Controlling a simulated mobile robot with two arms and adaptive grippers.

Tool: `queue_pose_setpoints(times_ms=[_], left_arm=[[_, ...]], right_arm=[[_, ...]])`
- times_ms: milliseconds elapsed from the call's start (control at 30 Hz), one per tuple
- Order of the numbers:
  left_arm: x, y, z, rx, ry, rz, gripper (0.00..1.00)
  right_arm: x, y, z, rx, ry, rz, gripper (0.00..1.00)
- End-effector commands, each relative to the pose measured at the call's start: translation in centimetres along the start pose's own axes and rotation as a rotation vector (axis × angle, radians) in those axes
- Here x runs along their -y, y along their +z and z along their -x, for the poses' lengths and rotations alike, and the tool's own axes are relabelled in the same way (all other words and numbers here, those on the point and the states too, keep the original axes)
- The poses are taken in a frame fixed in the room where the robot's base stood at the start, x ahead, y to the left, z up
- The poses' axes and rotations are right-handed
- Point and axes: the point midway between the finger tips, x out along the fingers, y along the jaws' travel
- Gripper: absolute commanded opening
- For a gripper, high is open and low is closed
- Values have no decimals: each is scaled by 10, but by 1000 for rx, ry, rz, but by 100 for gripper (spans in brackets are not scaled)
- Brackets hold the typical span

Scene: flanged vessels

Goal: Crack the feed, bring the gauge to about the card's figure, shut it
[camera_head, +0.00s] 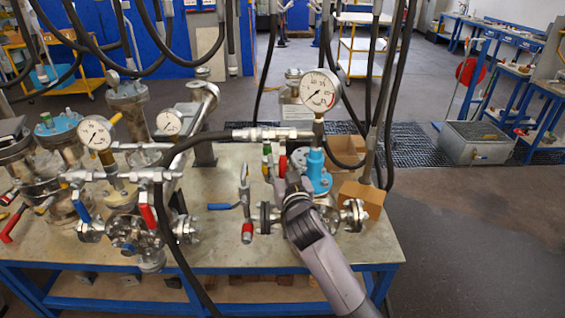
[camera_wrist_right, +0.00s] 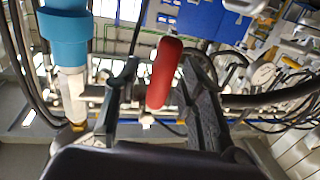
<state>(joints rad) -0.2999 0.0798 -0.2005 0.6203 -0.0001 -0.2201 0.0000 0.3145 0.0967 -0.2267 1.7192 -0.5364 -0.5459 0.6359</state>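The large round gauge (camera_head: 320,90) stands upright above the blue-bodied fitting (camera_head: 318,172) on the bench; its needle reading is too small to tell. The blue fitting also shows in the wrist view (camera_wrist_right: 66,40). A red valve handle (camera_head: 282,166) stands beside the fitting, and it shows in the wrist view (camera_wrist_right: 165,72) between my fingers. My right gripper (camera_head: 281,178) is open around the red handle, with a visible gap on one side; contact on the other side is unclear. My left gripper is not in view. I cannot make out a card with a figure.
Several other flanged vessels and two smaller gauges (camera_head: 97,132) (camera_head: 169,122) crowd the left of the bench (camera_head: 215,258). A brown box (camera_head: 362,198) sits right of the blue fitting. Black hoses (camera_head: 395,90) hang close around the gauge. Open floor lies to the right.

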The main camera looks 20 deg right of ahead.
Motion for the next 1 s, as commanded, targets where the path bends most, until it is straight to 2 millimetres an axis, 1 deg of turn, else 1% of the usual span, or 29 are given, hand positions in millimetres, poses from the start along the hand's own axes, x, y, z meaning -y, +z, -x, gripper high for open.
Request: queue_pose_setpoints(times_ms=[267,800,833,1000], left_arm=[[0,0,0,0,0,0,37],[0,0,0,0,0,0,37],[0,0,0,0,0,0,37],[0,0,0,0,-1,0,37]], right_arm=[[0,0,-1,0,0,0,37],[0,0,-1,0,0,0,2],[0,0,-1,0,0,0,0],[0,0,-1,0,0,0,0]])
